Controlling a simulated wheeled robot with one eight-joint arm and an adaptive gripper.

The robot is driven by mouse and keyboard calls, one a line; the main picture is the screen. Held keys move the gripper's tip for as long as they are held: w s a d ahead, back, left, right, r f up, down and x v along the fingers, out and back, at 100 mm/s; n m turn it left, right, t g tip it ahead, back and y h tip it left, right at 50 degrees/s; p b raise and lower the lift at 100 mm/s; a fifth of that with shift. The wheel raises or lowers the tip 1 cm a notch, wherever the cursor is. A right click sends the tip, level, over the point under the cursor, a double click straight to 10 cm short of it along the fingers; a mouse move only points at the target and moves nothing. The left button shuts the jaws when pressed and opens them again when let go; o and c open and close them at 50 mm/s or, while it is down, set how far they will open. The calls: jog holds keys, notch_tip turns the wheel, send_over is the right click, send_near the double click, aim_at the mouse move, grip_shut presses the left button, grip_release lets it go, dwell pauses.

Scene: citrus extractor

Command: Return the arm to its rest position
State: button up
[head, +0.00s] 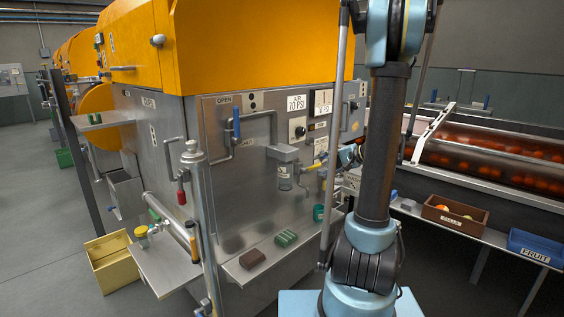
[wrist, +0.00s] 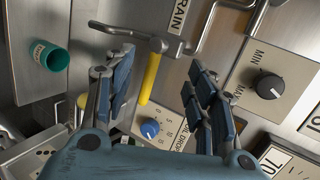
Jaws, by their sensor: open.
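My arm stands upright at the right of the head view. My gripper (wrist: 160,95) shows in the wrist view with its two blue-padded fingers spread apart and nothing between them. It faces the steel panel of the machine. A yellow-handled lever (wrist: 149,78) lies beyond the fingers, and I cannot tell how far away it is. The yellow handle also shows in the head view (head: 313,167), left of my arm. In the head view the gripper's fingers are hidden behind my arm.
The steel machine (head: 240,205) with an orange hood (head: 250,45) stands close on the left. Its shelf holds green blocks (head: 286,238), a brown block (head: 252,258) and a teal cup (head: 319,213). A dial (wrist: 270,87) is near the fingers. A brown crate (head: 455,218) and blue bin (head: 535,246) stand right.

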jog(key=s+a+f+n+g+h, duration=0.1)
jog(key=s+a+n+g+h, duration=0.1)
jog(key=s, duration=0.7)
jog(key=s+a+f+n+g+h, duration=0.1)
jog(key=s+a+n+g+h, duration=0.15)
jog(key=s, duration=0.75)
jog(key=s+d+f+n+h, duration=0.1)
jog(key=s+d+f+h, duration=0.1)
jog(key=s, duration=0.5)
jog(key=s+d+f+n+h, duration=0.2)
jog(key=s+d+f+h, duration=0.1)
jog(key=s, duration=0.5)
jog(key=shift+s+d+f+g+h, duration=0.2)
jog(key=shift+d+f+g+h, duration=0.15)
jog(key=shift+d, duration=0.1)
